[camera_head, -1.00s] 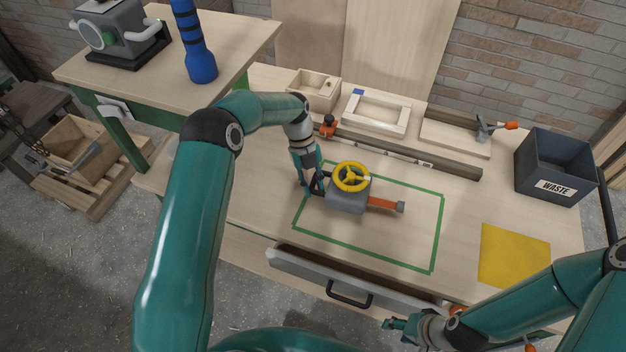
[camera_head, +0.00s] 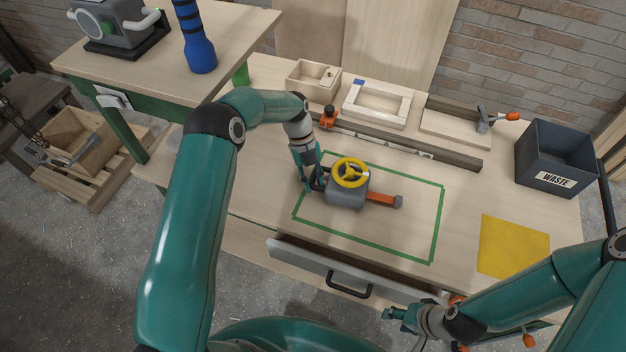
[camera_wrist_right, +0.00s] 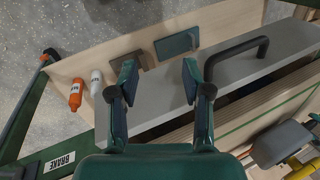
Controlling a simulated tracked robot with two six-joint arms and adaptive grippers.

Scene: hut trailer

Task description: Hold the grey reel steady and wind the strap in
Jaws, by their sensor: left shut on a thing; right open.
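The grey reel (camera_head: 345,195) lies on the bench inside a green taped outline, with a yellow spoked handwheel (camera_head: 350,173) on top. An orange strap (camera_head: 381,198) sticks out of its right side and ends in a grey end piece (camera_head: 398,201). My left gripper (camera_head: 317,184) is shut on the reel's left side; its fingers are partly hidden. My right gripper (camera_head: 388,316) is open and empty, low in front of the bench and away from the reel. Its open fingers show in the right wrist view (camera_wrist_right: 158,82), with the reel (camera_wrist_right: 284,142) at the lower right.
A drawer (camera_head: 310,262) with a black handle (camera_head: 349,286) stands open at the bench front, between my right gripper and the reel. A yellow sheet (camera_head: 513,247) and a waste bin (camera_head: 556,158) are at the right. A metal rail (camera_head: 400,148) runs behind the reel.

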